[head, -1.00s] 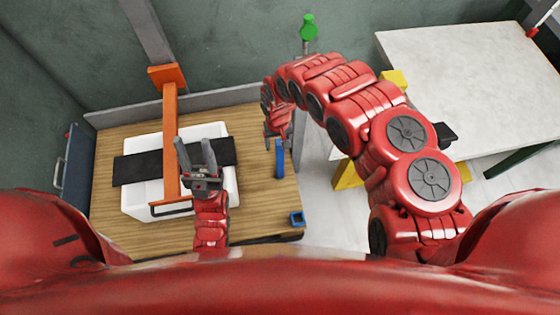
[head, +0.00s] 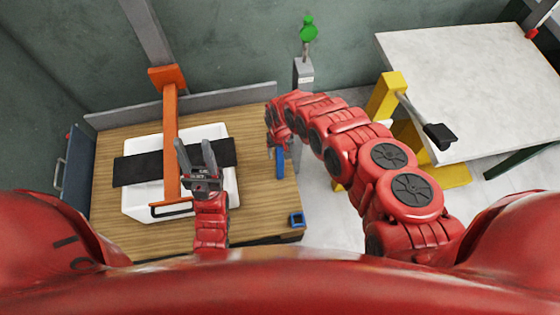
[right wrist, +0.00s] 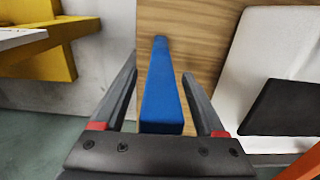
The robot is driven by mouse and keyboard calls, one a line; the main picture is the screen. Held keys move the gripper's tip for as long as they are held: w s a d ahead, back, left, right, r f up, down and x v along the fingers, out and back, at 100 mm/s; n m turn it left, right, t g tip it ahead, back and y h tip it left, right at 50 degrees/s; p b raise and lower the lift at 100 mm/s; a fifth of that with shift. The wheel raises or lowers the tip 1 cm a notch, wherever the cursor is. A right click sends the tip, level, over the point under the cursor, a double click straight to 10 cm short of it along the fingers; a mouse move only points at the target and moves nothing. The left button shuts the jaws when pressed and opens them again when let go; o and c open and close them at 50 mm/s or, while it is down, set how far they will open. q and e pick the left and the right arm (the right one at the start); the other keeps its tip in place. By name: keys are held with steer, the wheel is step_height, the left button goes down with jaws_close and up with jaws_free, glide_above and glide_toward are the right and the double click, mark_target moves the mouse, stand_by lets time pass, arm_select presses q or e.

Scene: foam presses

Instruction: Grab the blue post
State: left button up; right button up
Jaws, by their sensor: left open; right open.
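The blue post (head: 280,164) stands at the right edge of the wooden worktop in the head view, its upper part partly hidden by my right gripper (head: 274,147). In the right wrist view the blue post (right wrist: 161,92) appears between the two open fingers of my right gripper (right wrist: 160,70), with a gap on both sides. My left gripper (head: 195,149) is open and empty above the white tray, beside the orange bar.
A white tray (head: 226,200) with a black strip (head: 130,170) lies under an orange bar (head: 170,130). A small blue square holder (head: 297,219) sits at the worktop's front right corner. A yellow stand with a black-handled lever (head: 438,136) is by the pale table (head: 460,70).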

jaws_close()
stand_by(1.4)
